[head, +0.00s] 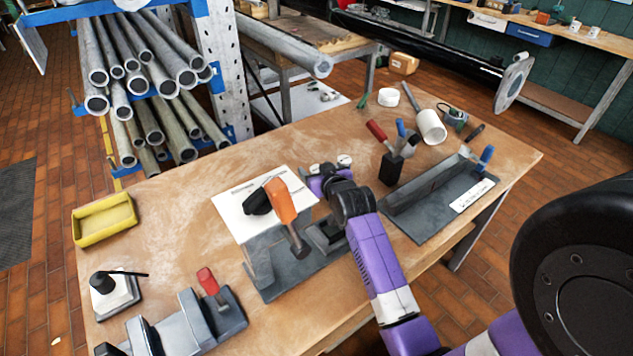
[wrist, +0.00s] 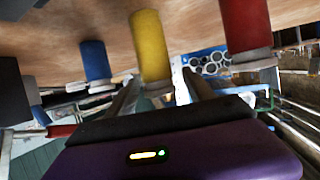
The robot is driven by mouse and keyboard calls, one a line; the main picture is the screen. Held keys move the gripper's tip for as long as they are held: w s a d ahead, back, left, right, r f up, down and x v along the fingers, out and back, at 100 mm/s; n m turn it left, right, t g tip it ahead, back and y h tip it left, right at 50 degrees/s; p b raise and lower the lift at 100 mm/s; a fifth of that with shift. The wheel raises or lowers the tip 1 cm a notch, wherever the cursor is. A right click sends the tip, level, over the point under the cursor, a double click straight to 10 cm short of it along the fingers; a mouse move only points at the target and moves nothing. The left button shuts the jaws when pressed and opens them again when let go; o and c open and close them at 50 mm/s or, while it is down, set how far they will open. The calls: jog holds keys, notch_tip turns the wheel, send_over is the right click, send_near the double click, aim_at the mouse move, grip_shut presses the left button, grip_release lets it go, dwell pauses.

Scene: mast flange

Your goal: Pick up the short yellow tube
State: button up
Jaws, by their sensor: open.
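In the wrist view a yellow cylinder (wrist: 150,45), which looks like the short yellow tube, has a pale collar at its lower end. My gripper (wrist: 157,84) is open, with one finger on each side of the yellow cylinder's lower part in the picture. I cannot tell whether either finger touches it. In the head view my arm reaches over the workbench, and my gripper's purple body (head: 325,180) shows beyond the dark wrist. The yellow tube cannot be made out there.
In the wrist view a blue cylinder (wrist: 96,62) stands left of the yellow one and a red cylinder (wrist: 245,28) right. On the workbench (head: 180,190) are a yellow tray (head: 104,219), an orange-handled tool (head: 281,203), a black holder (head: 391,168) and a white cylinder (head: 431,126).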

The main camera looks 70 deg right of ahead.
jog(key=shift+x, duration=1)
jog(key=shift+s, duration=0.1)
grip_shut()
jog(key=shift+r, duration=0.15)
